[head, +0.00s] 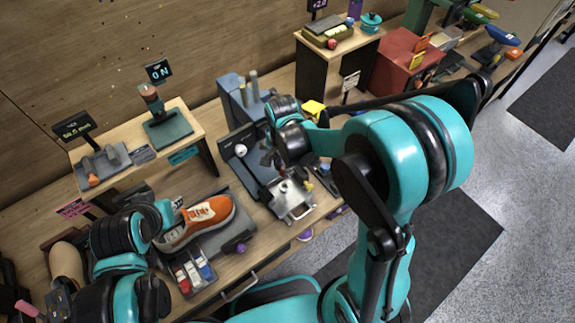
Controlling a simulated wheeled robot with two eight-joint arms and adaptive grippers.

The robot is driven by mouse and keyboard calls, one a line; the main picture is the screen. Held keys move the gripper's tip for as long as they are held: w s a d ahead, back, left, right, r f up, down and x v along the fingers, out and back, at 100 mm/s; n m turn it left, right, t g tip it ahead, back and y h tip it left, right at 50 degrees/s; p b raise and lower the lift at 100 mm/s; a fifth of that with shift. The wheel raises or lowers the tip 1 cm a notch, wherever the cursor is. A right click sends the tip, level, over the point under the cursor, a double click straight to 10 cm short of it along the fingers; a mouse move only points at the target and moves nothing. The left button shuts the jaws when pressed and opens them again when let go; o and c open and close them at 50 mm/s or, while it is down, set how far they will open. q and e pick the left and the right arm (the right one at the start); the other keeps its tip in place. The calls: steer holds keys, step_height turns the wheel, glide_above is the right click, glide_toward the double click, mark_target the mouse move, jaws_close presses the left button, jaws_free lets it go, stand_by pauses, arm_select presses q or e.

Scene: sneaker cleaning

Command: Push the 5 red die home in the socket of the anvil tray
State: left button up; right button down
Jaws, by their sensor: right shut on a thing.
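My right gripper (274,156) reaches down over the grey bench fixture in the middle of the head view. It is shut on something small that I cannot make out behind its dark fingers. A silver metal tray (292,200), which looks like the anvil tray, sits just below and to the right of the fingertips. I cannot make out its socket or a red die marked 5. My left arm comes in at lower left beside the sneaker, and its fingertips are not clear.
An orange sneaker (208,212) lies on a grey stand left of the tray. Red, white and blue bottles (194,272) stand in front of it. A raised wooden shelf (190,125) stands at the back left, and a red box (398,62) at the back right.

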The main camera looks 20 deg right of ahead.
steer(key=shift+f+b, duration=2.7)
steer(key=shift+f, duration=0.25)
steer(key=shift+f+b, duration=1.65)
steer(key=shift+b, duration=0.15)
steer(key=c, duration=1.1)
jaws_free()
steer(key=shift+c, duration=0.2)
steer(key=shift+r, duration=0.1)
step_height(320, 180, up, 12)
